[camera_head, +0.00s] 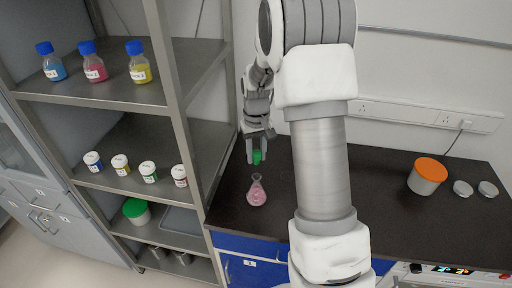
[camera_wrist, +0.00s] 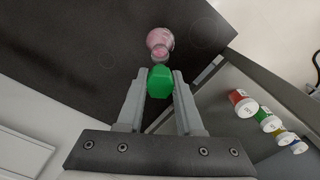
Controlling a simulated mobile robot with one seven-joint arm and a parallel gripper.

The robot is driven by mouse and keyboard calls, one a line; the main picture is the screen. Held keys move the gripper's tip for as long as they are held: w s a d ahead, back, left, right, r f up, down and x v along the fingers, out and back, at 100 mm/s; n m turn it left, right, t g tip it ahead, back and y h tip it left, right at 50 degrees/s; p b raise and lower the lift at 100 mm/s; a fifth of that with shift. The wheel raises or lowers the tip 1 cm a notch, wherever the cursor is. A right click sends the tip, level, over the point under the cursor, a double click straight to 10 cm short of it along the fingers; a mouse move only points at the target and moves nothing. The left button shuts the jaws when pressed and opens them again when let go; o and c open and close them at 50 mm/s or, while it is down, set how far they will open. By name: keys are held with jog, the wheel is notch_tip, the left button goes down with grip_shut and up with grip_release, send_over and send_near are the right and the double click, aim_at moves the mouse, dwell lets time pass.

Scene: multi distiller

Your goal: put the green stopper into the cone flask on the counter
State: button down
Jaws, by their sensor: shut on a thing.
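The green stopper (camera_head: 257,157) is held between the fingers of my gripper (camera_head: 258,140), which is shut on it. In the wrist view the stopper (camera_wrist: 160,82) sits between the two fingertips (camera_wrist: 158,84). The cone flask (camera_head: 256,191) stands upright on the dark counter (camera_head: 390,215) and holds pink liquid. In the head view its open mouth is a little below the stopper, with a gap between them. In the wrist view the flask (camera_wrist: 159,40) lies just beyond the fingertips, and part of its neck is close to the stopper.
A metal shelf rack (camera_head: 180,95) stands close to the left of my gripper, with blue-capped bottles (camera_head: 92,65) above and small labelled jars (camera_head: 121,165) below. An orange-lidded container (camera_head: 428,175) and two small round lids (camera_head: 463,188) sit at the counter's right.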

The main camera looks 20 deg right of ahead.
jog(key=shift+f+b, duration=1.75)
jog(key=shift+f, duration=0.95)
jog(key=shift+f+b, duration=0.6)
jog(key=shift+f, duration=0.1)
jog(key=shift+c, duration=2.4)
grip_release()
notch_tip(320, 180, up, 16)
jog(key=shift+r, duration=0.7)
